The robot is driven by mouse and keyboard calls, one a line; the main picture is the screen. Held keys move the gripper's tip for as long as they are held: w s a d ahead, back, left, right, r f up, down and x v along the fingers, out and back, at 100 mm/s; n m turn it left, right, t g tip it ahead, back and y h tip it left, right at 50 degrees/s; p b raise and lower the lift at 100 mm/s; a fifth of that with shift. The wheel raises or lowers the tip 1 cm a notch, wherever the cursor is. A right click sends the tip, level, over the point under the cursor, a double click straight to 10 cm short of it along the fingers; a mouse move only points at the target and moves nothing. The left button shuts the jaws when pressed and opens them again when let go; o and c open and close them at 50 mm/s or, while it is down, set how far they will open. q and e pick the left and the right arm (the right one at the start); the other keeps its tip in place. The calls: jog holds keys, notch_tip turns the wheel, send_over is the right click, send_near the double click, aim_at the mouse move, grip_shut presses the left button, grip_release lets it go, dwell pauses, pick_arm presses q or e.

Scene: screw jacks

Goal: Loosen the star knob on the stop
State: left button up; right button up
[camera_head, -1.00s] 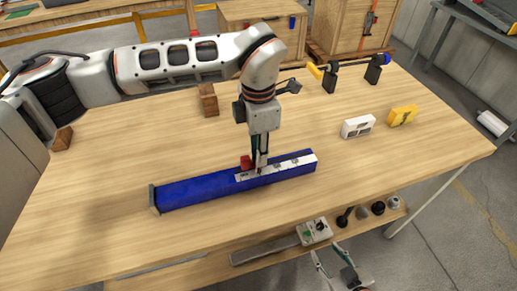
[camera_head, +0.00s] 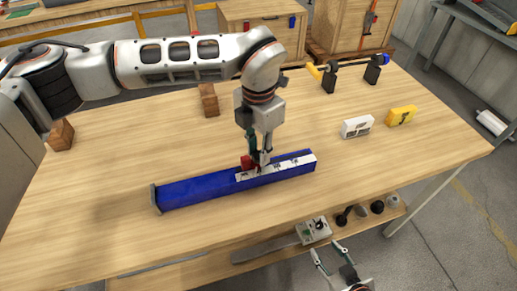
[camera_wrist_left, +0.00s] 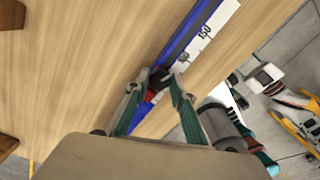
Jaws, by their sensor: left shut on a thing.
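A blue rail (camera_head: 200,188) with a white printed scale (camera_head: 300,163) lies on the table, slanting slightly up to the right. The red stop (camera_head: 247,162) sits on the rail near the scale's left end; part of it also shows in the left wrist view (camera_wrist_left: 151,94). My left gripper (camera_head: 259,164) points down at the stop. In the left wrist view its fingertips are closed around the dark star knob (camera_wrist_left: 158,77), which is mostly hidden between them. My right gripper (camera_head: 328,250) is open and empty, beyond the table's front edge.
A wooden block (camera_head: 209,100) stands behind the rail, another (camera_head: 61,134) at the far left. A white box (camera_head: 357,127) and a yellow box (camera_head: 401,116) lie to the right. Several dark parts sit on the lower shelf. The table around the rail is clear.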

pick_arm(q)
jog(key=o, duration=1.1)
notch_tip(320, 180, up, 12)
jog(key=shift+r, duration=0.1)
